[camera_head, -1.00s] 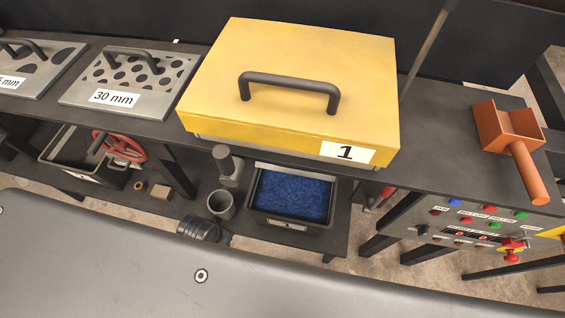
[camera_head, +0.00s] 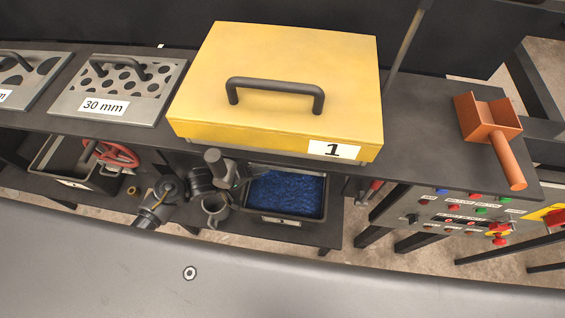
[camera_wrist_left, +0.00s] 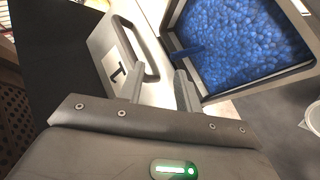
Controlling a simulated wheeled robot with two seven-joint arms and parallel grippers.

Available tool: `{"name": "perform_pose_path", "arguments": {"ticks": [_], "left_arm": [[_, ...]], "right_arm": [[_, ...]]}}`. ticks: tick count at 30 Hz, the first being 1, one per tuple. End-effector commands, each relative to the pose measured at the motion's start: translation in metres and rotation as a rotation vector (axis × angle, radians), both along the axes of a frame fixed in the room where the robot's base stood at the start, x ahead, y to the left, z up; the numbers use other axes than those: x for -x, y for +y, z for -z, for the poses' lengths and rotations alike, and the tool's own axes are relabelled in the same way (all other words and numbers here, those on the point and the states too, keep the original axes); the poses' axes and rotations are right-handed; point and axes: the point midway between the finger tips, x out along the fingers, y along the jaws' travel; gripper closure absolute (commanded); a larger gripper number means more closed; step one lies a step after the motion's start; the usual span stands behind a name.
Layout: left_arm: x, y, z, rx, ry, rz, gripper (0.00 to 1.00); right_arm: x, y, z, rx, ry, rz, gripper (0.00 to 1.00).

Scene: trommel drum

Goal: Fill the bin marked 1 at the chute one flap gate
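The bin (camera_head: 322,206) on the lower shelf is filled with blue granules (camera_head: 285,192). A small label on its front is too small to read in the head view. In the left wrist view the granules (camera_wrist_left: 240,45) lie inside a grey rim. Beside it is a pale face marked 1 (camera_wrist_left: 117,74) with a grey bar handle (camera_wrist_left: 150,40). My left gripper (camera_head: 240,174) is at the bin's left side. In the left wrist view its fingers (camera_wrist_left: 160,92) are apart, with the handle just ahead of them and nothing clearly held. My right gripper is out of view.
A yellow box marked 1 (camera_head: 290,85) stands on the bench above. Left are a 30 mm screen plate (camera_head: 125,85) and a dark tray (camera_head: 70,180) with a red wheel (camera_head: 118,153). Right are an orange scoop (camera_head: 490,130) and a control panel (camera_head: 440,215).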

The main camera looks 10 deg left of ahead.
Motion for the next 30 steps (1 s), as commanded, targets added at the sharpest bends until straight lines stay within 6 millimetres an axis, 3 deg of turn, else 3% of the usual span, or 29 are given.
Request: {"name": "perform_pose_path", "arguments": {"ticks": [6,12,22,30], "left_arm": [[-0.012,0.009,-0.009,0.412,0.349,0.002,0.66],[-0.014,0.022,-0.023,0.616,0.581,-0.009,0.66],[-0.016,0.018,-0.024,0.658,0.629,-0.011,0.66],[-0.030,-0.025,-0.009,0.656,0.626,-0.010,0.66]], "right_arm": [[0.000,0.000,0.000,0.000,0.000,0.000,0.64],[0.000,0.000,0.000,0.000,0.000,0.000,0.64],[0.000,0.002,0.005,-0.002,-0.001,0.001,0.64],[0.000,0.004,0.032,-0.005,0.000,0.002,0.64]]}}
